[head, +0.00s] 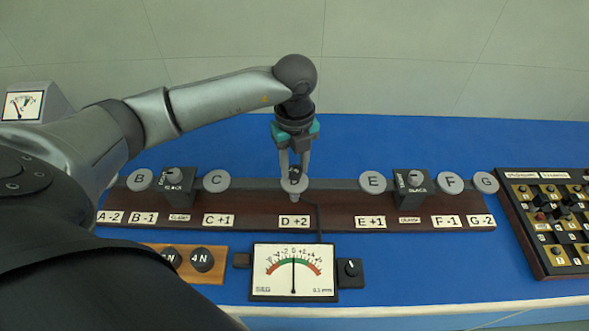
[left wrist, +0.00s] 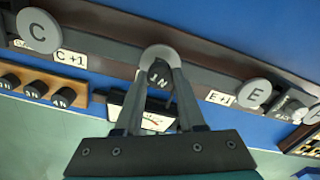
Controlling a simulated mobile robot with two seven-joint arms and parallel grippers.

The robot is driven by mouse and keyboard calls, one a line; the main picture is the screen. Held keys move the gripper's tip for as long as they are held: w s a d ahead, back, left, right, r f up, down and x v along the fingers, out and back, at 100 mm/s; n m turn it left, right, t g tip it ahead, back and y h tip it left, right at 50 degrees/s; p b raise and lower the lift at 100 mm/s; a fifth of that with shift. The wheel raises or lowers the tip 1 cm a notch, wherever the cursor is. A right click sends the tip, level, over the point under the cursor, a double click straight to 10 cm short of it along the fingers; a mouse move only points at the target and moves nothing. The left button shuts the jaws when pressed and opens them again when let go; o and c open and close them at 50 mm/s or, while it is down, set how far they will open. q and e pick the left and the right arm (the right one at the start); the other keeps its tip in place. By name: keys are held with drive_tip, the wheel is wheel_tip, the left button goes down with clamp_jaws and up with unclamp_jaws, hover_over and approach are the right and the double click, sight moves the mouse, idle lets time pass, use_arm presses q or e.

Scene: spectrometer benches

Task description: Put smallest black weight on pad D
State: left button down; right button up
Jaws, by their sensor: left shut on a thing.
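My left gripper (head: 294,176) points down at pad D, a grey disc (head: 287,187) above the D +2 label (head: 294,222) at the middle of the brown beam. In the left wrist view its fingers (left wrist: 157,88) are shut on a small black weight (left wrist: 158,74) marked 1N. The grey rim of pad D (left wrist: 160,49) shows behind the weight. The weight is over the pad; whether it touches it I cannot tell. More black weights (head: 202,259) stand in the wooden rack (head: 222,274) at the front left. My right gripper is not in view.
Pads C (head: 216,180) and E (head: 373,182) flank pad D, with black clamp blocks (head: 411,182) farther out. A dial meter (head: 294,271) stands in front, its needle near the middle. A switch panel (head: 550,222) is at the right. Blue bench behind the beam is clear.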

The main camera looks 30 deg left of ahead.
sight(295, 169)
use_arm(q)
drive_tip(key=shift+f, duration=0.9)
drive_tip(key=c, duration=1)
unclamp_jaws()
drive_tip(key=shift+f, duration=0.2)
drive_tip(key=o, duration=0.5)
drive_tip(key=shift+r, duration=0.1)
drive_tip(key=shift+r, duration=0.15)
wheel_tip(295, 169, up, 12)
